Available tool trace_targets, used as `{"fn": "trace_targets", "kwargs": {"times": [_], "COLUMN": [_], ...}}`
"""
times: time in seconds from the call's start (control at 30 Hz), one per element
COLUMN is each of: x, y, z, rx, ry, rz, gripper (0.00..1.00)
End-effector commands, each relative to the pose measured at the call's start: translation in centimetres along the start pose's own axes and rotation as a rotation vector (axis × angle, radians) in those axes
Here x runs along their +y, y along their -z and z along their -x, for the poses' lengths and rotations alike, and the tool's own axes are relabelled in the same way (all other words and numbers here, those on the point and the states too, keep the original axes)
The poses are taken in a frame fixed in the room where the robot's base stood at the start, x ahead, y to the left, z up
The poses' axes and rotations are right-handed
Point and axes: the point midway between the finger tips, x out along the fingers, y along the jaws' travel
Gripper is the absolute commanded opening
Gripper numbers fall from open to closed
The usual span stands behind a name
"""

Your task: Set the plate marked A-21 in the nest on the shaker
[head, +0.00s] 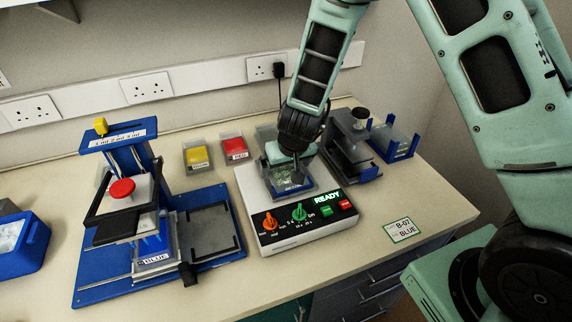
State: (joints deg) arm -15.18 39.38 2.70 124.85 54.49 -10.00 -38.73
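The shaker (290,238) is a white box with a black front panel, orange and green knobs and a lit READY sign. Its blue-edged nest (306,191) is on top. A clear plate (288,179) with a small front label is at the nest, directly under my gripper (289,164). The label is too small to read surely, so I cannot tell if it says A-21. My gripper points down over the plate, close to it. Its fingers are largely hidden, and I cannot tell whether they hold the plate or whether it is fully seated.
A blue-based pipetting stand (90,278) with a red knob is at left. Yellow (197,156) and red (233,148) boxes stand behind. A dark grey device (347,150) and a blue rack (396,141) are close right of the shaker. A B-07 BLUE card (403,229) lies front right.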

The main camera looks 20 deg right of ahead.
Motion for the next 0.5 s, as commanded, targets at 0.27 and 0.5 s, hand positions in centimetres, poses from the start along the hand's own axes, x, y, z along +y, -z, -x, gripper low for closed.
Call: {"fn": "trace_targets", "kwargs": {"times": [0.27,0.5], "x": [0.0,-0.1], "y": [0.3,0.4], "z": [1.4,6.6], "rx": [0.003,0.004], "ry": [-0.001,0.001], "rz": [0.002,0.004], "gripper": [0.99,0.99]}}
